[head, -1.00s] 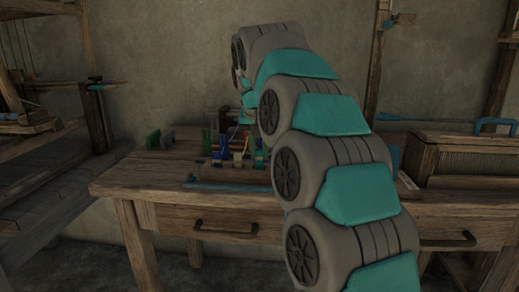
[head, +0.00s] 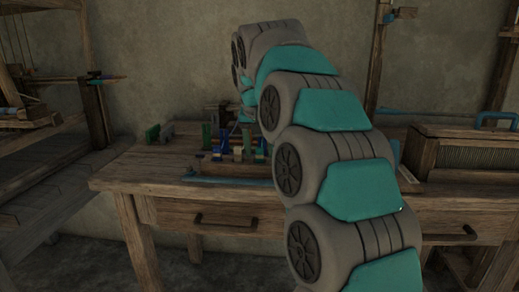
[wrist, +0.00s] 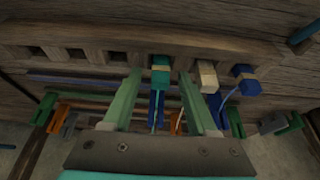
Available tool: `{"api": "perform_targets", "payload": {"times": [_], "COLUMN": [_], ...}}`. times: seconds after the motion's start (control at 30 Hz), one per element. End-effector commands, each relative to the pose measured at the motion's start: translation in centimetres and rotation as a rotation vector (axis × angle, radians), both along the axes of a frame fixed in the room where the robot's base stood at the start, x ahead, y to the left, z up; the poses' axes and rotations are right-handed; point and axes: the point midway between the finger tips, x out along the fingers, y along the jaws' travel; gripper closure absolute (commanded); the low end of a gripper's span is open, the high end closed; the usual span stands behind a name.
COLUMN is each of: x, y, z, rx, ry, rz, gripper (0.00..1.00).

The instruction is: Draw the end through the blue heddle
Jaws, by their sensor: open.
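In the wrist view my gripper (wrist: 160,75) is open, with two green fingers pointing at a wooden rack (wrist: 90,40). A teal block (wrist: 160,63) with a tan band sits at the rack between the fingertips; I cannot tell whether they touch it. A cream block (wrist: 207,76) and a blue block (wrist: 246,78) sit to its right. A pale blue thread (wrist: 226,100) runs from the blue block. Dark blue upright strips (wrist: 156,108) show between the fingers; I cannot tell which piece is the blue heddle. In the head view my arm hides much of the gripper.
Empty square slots (wrist: 74,54) line the rack's left. Crossbars (wrist: 80,82) with coloured end pieces lie beyond the fingers. In the head view the rack stands on a wooden table (head: 140,172), with a blue rod (head: 225,181) in front. A loom (head: 95,110) stands left, a box (head: 455,155) right.

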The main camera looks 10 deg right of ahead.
Motion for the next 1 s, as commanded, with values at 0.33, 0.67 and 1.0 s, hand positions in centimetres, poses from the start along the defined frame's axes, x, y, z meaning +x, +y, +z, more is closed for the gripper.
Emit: {"api": "perform_targets", "payload": {"times": [0.33, 0.67, 1.0], "x": [-1.0, -2.3, -2.8], "y": [0.3, 0.8, 0.9], "z": [2.7, 6.3, 7.2], "rx": [-0.001, 0.0, 0.0], "ry": [-0.005, -0.003, 0.0], "rz": [-0.001, -0.001, 0.0], "gripper": [0.42, 0.42, 0.42]}}
